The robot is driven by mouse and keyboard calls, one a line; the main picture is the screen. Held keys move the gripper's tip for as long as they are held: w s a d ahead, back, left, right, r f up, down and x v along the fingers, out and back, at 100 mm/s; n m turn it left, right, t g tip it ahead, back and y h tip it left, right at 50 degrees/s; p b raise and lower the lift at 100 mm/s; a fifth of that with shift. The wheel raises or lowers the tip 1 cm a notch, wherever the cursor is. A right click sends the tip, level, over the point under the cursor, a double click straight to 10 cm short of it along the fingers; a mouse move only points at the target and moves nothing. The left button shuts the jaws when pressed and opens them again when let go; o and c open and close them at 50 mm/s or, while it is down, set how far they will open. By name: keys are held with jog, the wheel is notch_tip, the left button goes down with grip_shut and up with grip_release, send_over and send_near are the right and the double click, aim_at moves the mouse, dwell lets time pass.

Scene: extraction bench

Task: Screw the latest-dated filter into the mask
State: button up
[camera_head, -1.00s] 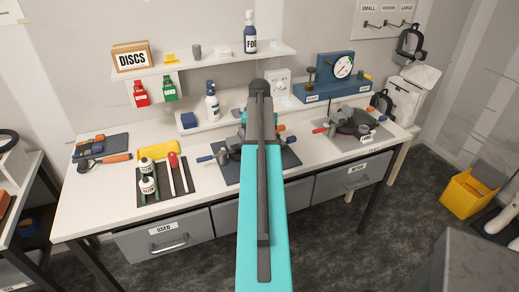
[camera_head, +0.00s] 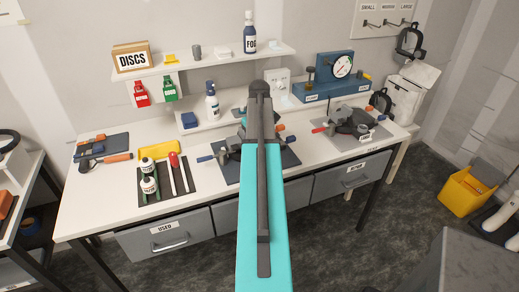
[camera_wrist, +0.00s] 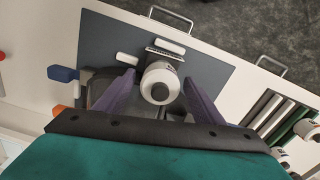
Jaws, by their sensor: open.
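In the wrist view, my gripper (camera_wrist: 159,79) is open, with its two purple fingers on either side of a white, round canister (camera_wrist: 158,92). Narrow gaps seem to remain; I cannot tell whether either finger touches it. The canister's round end faces the camera, above a dark mat (camera_wrist: 205,68); a ribbed part sits just beyond it. A mask is not clearly made out here; a grey fixture beneath is partly hidden by my gripper. In the head view, two white filter canisters (camera_head: 148,185) (camera_head: 146,165) stand on a dark tray at left. Their dates are unreadable.
My arm covers much of the middle mat (camera_head: 284,160) in the head view. A second fixture (camera_head: 352,122) stands at right on its own mat. A blue gauge stand (camera_head: 330,88) is behind. A red-tipped tool (camera_head: 174,160) lies beside the canisters. The bench's front strip is clear.

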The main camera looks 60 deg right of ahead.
jog(key=shift+n+p, duration=0.35)
jog(key=shift+n, duration=1.65)
jog(key=shift+c, duration=0.3)
jog(key=c, duration=1.1)
jog(key=shift+c, duration=0.2)
jog(key=m+p, duration=0.1)
jog(key=m, duration=0.5)
jog(key=shift+m, duration=0.4)
jog(key=m+p, duration=0.1)
jog(key=m, duration=1.3)
jog(key=shift+p, duration=0.4)
jog(key=shift+f+m, duration=0.1)
jog(key=shift+m, duration=3.3)
